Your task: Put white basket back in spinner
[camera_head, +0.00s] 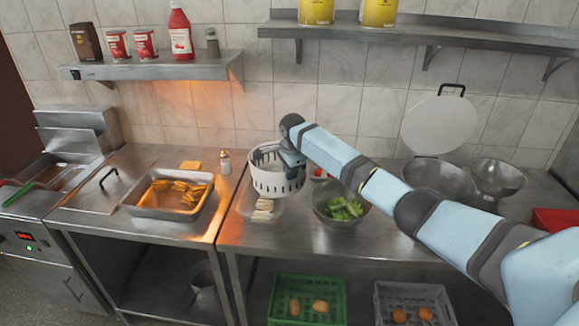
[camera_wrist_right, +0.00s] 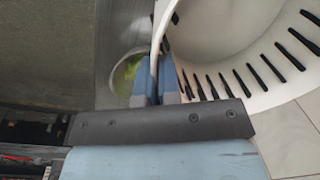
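The white slotted basket (camera_head: 275,183) is upright over the left part of the right-hand counter, above a clear container. My right gripper (camera_head: 291,157) is at the basket's right rim. In the right wrist view, the fingers (camera_wrist_right: 158,78) are closed on the basket's wall (camera_wrist_right: 235,60), one on each side of it. A wide metal bowl (camera_head: 428,178) stands at the right of the counter, with a round white lid (camera_head: 437,126) with a dark handle upright behind it; these look like the spinner. My left gripper is not in view.
A bowl of greens (camera_head: 326,203) stands just right of the basket, under my right arm. The clear container (camera_head: 242,205) holds pale pieces. A second metal bowl (camera_head: 498,178) is at the far right. A shelf (camera_head: 470,38) runs above. A tray (camera_head: 140,209) stands left.

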